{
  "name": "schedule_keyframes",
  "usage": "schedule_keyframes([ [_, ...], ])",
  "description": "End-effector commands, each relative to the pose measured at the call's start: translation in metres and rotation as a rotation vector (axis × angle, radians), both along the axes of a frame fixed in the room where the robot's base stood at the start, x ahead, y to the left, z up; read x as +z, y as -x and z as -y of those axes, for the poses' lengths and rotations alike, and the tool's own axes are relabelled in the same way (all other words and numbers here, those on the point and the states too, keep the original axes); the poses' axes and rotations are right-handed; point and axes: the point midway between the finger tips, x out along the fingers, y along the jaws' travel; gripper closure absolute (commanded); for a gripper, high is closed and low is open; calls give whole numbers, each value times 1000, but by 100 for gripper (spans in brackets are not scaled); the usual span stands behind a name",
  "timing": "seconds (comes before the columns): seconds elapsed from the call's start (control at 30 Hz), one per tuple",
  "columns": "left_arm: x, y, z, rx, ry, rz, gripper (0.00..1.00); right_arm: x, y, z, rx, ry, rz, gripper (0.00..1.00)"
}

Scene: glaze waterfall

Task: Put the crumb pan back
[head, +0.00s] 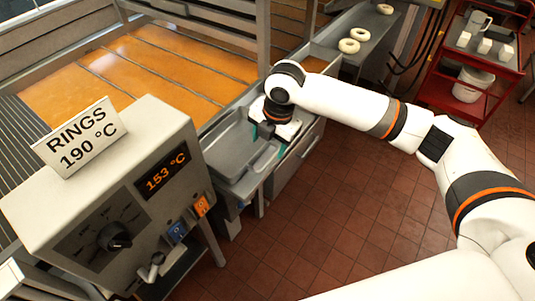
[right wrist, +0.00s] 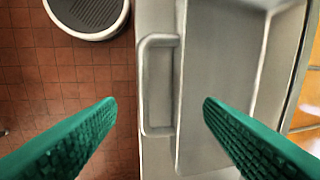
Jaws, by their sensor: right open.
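The crumb pan (head: 232,147) is a shallow grey metal pan at the side of the glaze machine, behind the control box in the head view. In the right wrist view the pan (right wrist: 222,80) fills the right half, and its bar handle (right wrist: 158,85) stands along its left edge. In the right wrist view the right gripper (right wrist: 160,102) is open, with one green-padded finger on each side of the handle and nothing gripped. Whether they touch it cannot be told. My left gripper is not in view.
The control box (head: 120,190) reads 153 °C and carries a sign (head: 78,137) saying RINGS 190 °C. Orange glaze or oil (head: 130,75) lies behind the pan. White rings (head: 349,46) sit on a far chute. A red cart (head: 470,70) stands at the right. The tiled floor (head: 330,215) is clear.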

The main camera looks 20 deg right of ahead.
Motion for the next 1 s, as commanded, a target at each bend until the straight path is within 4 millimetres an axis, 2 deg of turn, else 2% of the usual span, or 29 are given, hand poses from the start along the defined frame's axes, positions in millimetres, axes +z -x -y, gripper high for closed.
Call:
schedule_keyframes([
  [0.03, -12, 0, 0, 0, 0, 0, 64, 7, 0, 1, 0, -1, 7, 38],
  [0.2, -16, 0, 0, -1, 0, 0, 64, 45, 5, 4, 1, -1, 4, 38],
  [0.4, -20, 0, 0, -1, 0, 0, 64, 70, 9, 7, 0, -1, 1, 38],
  [0.6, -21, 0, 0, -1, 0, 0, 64, 77, 10, 8, 0, 0, -2, 38],
  [1.0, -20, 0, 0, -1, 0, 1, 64, 76, 10, 8, 0, 0, -1, 38],
])
